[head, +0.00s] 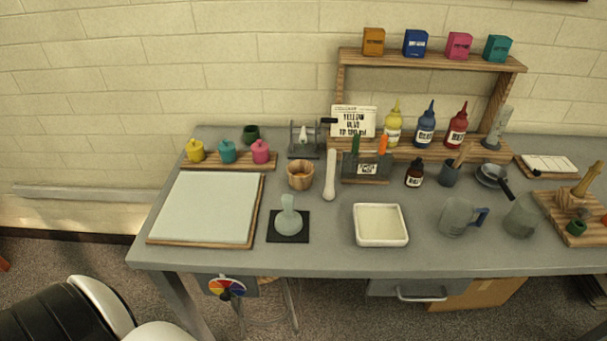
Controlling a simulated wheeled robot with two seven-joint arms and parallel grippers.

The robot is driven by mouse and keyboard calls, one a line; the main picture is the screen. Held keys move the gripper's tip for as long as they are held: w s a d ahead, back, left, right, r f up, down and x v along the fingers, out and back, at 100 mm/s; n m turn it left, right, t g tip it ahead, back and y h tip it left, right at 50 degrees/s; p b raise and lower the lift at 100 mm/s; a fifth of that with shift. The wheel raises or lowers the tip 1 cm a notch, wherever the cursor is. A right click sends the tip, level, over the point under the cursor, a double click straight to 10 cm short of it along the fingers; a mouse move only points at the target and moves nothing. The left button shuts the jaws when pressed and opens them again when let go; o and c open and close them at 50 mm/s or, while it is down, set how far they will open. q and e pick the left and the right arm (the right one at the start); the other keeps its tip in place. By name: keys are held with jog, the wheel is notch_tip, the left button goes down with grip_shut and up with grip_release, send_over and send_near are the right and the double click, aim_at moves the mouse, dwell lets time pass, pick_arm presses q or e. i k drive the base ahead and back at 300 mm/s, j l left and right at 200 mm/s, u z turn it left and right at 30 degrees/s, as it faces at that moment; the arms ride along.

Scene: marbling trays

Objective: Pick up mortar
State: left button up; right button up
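A light wooden bowl-shaped vessel (300,177) stands upright on the grey table, left of centre, and looks like a mortar. A white pestle-like rod (330,178) is just to its right. A second wooden bowl-like piece (570,199), with a wooden pestle-like tool (588,180) leaning up from it, is on a wooden board (548,205) at the right end. I cannot tell for sure which one is the mortar. Neither of my grippers shows in the head view.
A glass muller (288,220) on a black mat and a white tray (381,240) stand in front of the left wooden vessel. A pale panel (206,208) lies left. Bottles, jugs and a wooden shelf (430,60) crowd the back and right. The front edge is mostly clear.

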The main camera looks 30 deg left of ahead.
aim_at(300, 172)
jog(key=k+j, duration=0.1)
jog(key=j, duration=0.25)
jog(key=k+j, duration=0.1)
jog(key=j, duration=0.25)
jog(key=k+j, duration=0.1)
jog(key=j, duration=0.6)
jog(key=k+z, duration=0.05)
